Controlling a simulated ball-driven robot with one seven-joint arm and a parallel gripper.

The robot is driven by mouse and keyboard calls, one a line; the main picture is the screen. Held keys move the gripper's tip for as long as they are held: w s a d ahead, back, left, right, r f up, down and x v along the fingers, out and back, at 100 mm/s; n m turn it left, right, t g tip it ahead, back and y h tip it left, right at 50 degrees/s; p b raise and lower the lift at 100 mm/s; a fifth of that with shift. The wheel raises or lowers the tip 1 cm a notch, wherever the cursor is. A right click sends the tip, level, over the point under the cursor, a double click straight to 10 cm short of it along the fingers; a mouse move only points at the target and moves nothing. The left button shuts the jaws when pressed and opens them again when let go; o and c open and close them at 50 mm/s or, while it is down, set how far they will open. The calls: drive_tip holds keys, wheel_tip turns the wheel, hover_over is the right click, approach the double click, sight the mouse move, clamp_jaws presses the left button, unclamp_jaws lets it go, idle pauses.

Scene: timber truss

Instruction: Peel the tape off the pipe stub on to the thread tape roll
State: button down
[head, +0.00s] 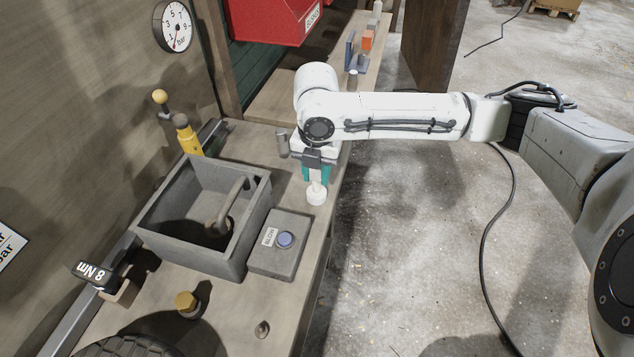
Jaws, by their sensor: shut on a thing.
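My gripper (316,175), with teal fingers, points down over the right edge of the workbench. It is shut on the narrow upper part of a white piece (316,194). The piece has a wider round part at its lower end, close above or on the bench top; I cannot tell which. It looks like thread tape, but I cannot tell roll from wrapped stub. A small metal stub (262,329) stands near the bench's front; I cannot tell whether it is the pipe stub. The fingertips partly hide the white piece.
A grey open basin (160,228) with a bent pipe stands left of my gripper. A grey box with a blue button (285,240) is just in front. A brass fitting (187,304), a black wheel (128,346) and a yellow-bodied tool (188,138) are also on the bench.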

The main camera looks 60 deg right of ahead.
drive_tip(key=shift+r, duration=0.1)
drive_tip(key=shift+r+p, duration=3.1)
drive_tip(key=shift+r, duration=0.35)
